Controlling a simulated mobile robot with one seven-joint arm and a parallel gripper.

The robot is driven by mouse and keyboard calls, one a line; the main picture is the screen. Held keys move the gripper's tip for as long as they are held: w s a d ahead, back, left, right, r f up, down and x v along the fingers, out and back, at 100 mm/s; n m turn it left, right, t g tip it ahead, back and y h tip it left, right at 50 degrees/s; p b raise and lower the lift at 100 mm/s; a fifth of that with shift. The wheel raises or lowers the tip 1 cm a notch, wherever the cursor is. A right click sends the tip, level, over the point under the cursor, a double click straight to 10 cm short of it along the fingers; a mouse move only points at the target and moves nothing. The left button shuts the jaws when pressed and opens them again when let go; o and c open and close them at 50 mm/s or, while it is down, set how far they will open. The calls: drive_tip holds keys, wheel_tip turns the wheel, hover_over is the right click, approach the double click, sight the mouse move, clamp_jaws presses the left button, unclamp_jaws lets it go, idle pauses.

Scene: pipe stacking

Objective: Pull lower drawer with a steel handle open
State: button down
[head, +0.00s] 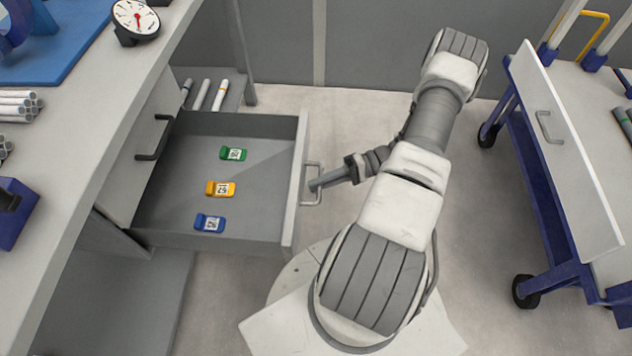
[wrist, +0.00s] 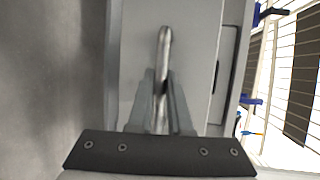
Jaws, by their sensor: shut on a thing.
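The lower drawer (head: 270,125) stands pulled out from the workbench on the left in the head view, its grey interior showing. Its steel handle (head: 311,170) is on the white front panel, which faces right. My gripper (head: 316,185) is at this handle with its fingers shut around the bar. In the wrist view the steel handle (wrist: 164,50) runs down between the two fingers of my gripper (wrist: 161,95). Inside the drawer lie a green tag (head: 233,153), a yellow tag (head: 220,188) and a blue tag (head: 209,223), apart from one another.
Above it, a closed drawer with a dark handle (head: 154,138) is in the workbench (head: 95,110). A blue wheeled cart (head: 560,165) with a white panel stands at the right. Several pipes (head: 203,94) lie on a low shelf behind the drawer. Floor (head: 345,125) is clear beyond my arm.

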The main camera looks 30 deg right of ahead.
drive_tip(key=c, duration=0.8)
unclamp_jaws()
drive_tip(key=shift+c, duration=0.2)
drive_tip(key=p+v, duration=0.1)
drive_tip(key=v, duration=1.6)
drive_tip(key=shift+d, duration=0.25)
drive_tip(key=shift+r, duration=0.15)
